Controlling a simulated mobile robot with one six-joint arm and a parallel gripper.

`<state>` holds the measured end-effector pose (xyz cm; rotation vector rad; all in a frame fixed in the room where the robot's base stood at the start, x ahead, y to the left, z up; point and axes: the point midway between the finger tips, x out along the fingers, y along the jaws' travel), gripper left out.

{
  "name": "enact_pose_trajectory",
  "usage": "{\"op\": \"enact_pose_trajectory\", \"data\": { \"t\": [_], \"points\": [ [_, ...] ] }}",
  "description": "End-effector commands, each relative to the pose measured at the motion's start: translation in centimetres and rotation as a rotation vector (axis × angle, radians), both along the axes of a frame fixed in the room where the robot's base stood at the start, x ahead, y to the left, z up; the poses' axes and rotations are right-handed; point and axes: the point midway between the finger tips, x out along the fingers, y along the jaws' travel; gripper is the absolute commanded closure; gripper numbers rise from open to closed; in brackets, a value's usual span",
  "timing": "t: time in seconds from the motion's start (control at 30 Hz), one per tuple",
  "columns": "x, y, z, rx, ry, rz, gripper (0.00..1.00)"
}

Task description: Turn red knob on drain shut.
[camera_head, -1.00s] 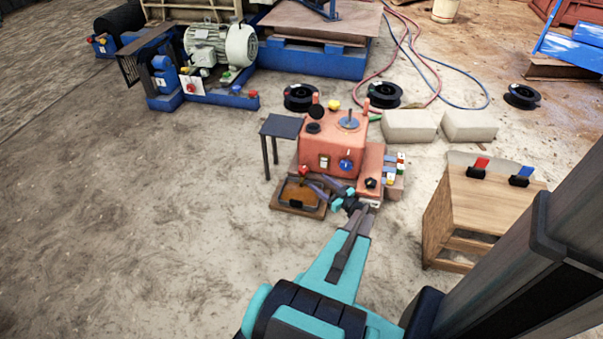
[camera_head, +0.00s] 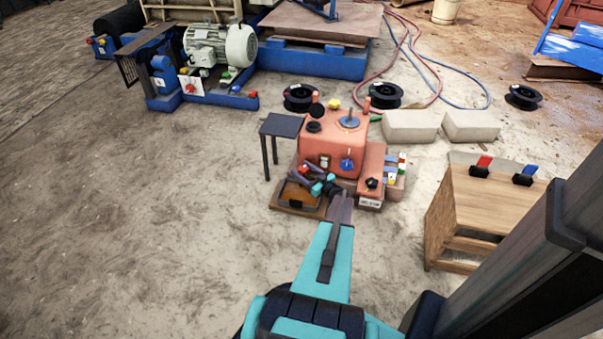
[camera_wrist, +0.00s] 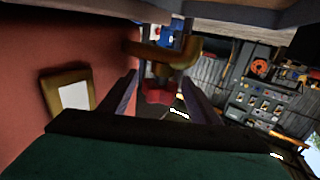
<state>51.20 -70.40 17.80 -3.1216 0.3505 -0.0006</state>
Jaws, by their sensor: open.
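The orange-red machine (camera_head: 334,138) stands on the floor in the middle of the head view. In the wrist view its red wall (camera_wrist: 35,75) fills the left side. A brass drain pipe (camera_wrist: 165,54) comes out across the upper middle, with the red knob (camera_wrist: 158,95) below it. My gripper (camera_wrist: 160,86) is open, its two fingers on either side of the red knob in the picture. I cannot tell whether they touch it. In the head view my gripper (camera_head: 308,177) is at the machine's lower left front and largely hides the knob.
A tray with an orange-brown surface (camera_head: 296,193) lies below my gripper. A small dark table (camera_head: 282,125) stands left of the machine. A wooden cabinet (camera_head: 480,200) stands to the right. The floor at left is clear.

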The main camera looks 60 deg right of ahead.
Motion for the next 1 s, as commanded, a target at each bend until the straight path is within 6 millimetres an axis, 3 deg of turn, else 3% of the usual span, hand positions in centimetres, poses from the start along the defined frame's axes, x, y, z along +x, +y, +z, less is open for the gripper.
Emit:
{"op": "enact_pose_trajectory", "data": {
  "t": [0.27, 0.5, 0.53, 0.57, 0.63, 1.0],
  "points": [
    [0.1, 0.0, 0.0, 0.0, 0.0, -0.001, 0.43],
    [0.0, -0.1, 0.0, 0.0, 0.0, -0.001, 0.82],
    [0.0, -0.1, 0.0, 0.0, 0.0, -0.001, 0.84],
    [-0.1, 1.5, 0.2, 0.001, 0.002, -0.001, 0.83],
    [0.0, 0.6, 0.0, -0.001, 0.0, 0.001, 0.83],
    [0.3, 0.2, 0.1, -0.001, 0.001, -0.051, 0.82]
  ]
}}
